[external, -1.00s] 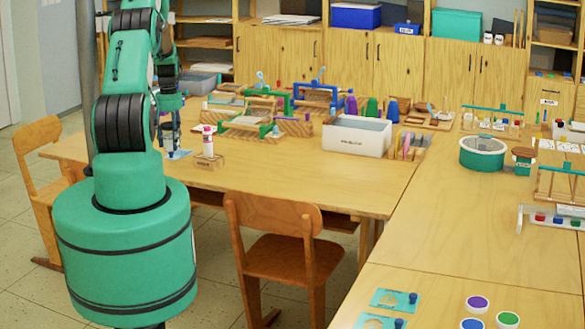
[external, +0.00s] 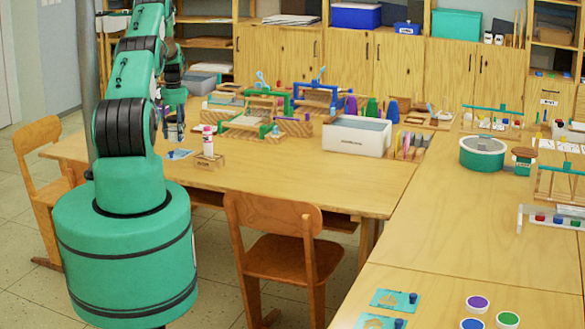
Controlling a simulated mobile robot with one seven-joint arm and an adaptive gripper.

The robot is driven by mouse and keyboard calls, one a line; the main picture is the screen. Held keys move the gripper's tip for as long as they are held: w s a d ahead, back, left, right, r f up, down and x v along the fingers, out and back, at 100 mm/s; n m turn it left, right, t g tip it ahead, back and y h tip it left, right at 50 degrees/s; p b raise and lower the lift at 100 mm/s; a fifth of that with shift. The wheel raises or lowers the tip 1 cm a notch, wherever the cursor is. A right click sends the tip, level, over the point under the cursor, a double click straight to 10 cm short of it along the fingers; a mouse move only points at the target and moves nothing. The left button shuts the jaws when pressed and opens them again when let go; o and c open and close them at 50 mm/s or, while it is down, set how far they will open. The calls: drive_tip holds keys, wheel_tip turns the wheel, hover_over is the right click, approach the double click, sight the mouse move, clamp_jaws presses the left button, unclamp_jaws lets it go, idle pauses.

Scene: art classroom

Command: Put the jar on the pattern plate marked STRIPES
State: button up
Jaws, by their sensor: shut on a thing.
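My gripper (external: 175,130) is small in the external view, above the left part of the far table. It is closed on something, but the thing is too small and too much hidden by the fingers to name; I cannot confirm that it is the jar. A light blue flat piece (external: 180,154) lies on the table just below the gripper, apart from it. No STRIPES marking can be read on it or on any other piece. I cannot tell which piece is the pattern plate.
A pink-and-white bottle (external: 208,140) stands on a wooden block (external: 208,161) close to the right of my gripper. Wooden frames (external: 250,122) and a white bin (external: 356,137) stand farther right. A chair (external: 273,240) is at the front edge. The table's front middle is clear.

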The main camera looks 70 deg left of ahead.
drive_tip(key=shift+w+a, duration=0.2)
drive_tip(key=shift+a, duration=0.3)
drive_tip(key=shift+w+a, duration=0.15)
drive_tip(key=shift+a, duration=0.3)
drive_tip(key=shift+f, duration=0.1)
drive_tip(key=shift+f+b, duration=0.3)
drive_tip(key=shift+f, duration=1.4)
drive_tip(key=shift+f+b, duration=0.35)
drive_tip(key=shift+f, duration=0.3)
drive_tip(key=o, duration=1.4)
drive_tip(key=shift+d, duration=0.1)
drive_tip(key=shift+r, duration=0.15)
wheel_tip(320, 180, up, 13)
drive_tip(key=shift+f+p, duration=0.1)
drive_tip(key=shift+p, duration=0.9)
